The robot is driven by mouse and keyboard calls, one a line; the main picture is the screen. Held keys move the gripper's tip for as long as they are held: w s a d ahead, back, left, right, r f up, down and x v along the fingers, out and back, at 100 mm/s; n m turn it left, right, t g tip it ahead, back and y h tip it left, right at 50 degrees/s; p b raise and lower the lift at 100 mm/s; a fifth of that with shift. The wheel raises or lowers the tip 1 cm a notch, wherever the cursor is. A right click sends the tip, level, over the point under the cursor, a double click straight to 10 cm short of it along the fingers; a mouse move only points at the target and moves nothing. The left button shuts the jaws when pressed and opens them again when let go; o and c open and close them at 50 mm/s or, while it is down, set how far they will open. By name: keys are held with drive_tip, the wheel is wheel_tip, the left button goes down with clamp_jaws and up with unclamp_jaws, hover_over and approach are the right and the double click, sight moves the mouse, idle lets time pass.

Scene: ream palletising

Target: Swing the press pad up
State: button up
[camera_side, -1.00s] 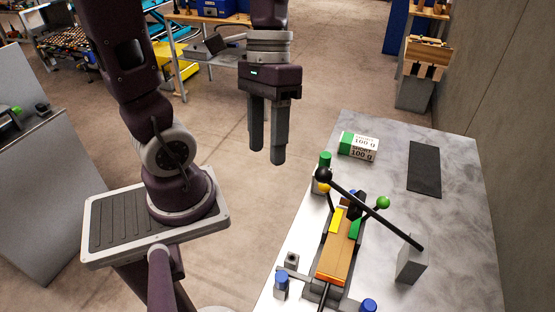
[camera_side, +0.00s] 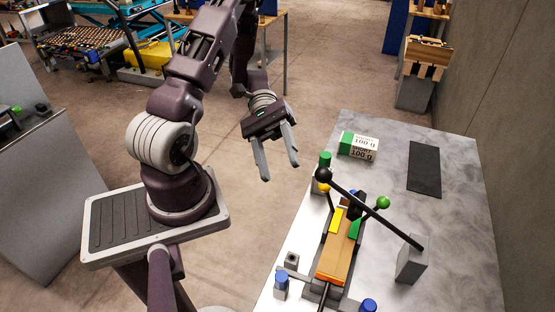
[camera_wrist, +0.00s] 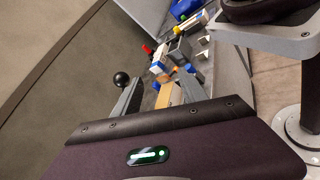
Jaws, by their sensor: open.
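The press pad is hard to single out; a dark block (camera_side: 357,206) sits under a long black lever (camera_side: 372,212) in the side view. The lever runs from a black ball knob (camera_side: 323,174) at upper left down to a grey post (camera_side: 411,261) at lower right. Below it lies a tan wooden block (camera_side: 334,260) in the fixture, with yellow and green pieces beside it. My gripper (camera_side: 280,172) is open and empty, in the air left of the table and apart from the lever. The wrist view shows a black ball (camera_wrist: 122,79) beyond my gripper.
The grey table (camera_side: 455,225) carries a dark mat (camera_side: 424,169) and a green-and-white box marked 100 g (camera_side: 358,146) at the back. A green ball-ended lever (camera_side: 383,202) and blue-capped posts (camera_side: 281,277) stand around the fixture. A wall runs along the right.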

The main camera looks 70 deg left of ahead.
drive_tip(key=shift+f, duration=0.1)
drive_tip(key=c, duration=0.3)
drive_tip(key=f+n+h, duration=0.1)
drive_tip(key=n, duration=0.1)
drive_tip(key=w+a+f+n+h, duration=0.1)
drive_tip(key=f+n+h, duration=0.1)
drive_tip(key=n, duration=0.1)
drive_tip(key=w+a+f+n+h, duration=0.1)
drive_tip(key=f+n+h, duration=0.1)
drive_tip(key=n, duration=0.1)
drive_tip(key=shift+w+f+g, duration=0.1)
drive_tip(key=shift+f+g, duration=0.1)
drive_tip(key=shift+g, duration=0.1)
clamp_jaws()
wheel_tip(320, 180, down, 5)
drive_tip(key=n+t+h, duration=0.1)
drive_tip(key=n+h, duration=0.4)
drive_tip(key=n, duration=0.3)
drive_tip(key=w+d+r+n+h, duration=0.1)
drive_tip(key=d+r, duration=0.7)
drive_tip(key=r, duration=0.1)
drive_tip(key=shift+w+n, duration=0.3)
drive_tip(key=shift+w, duration=0.05)
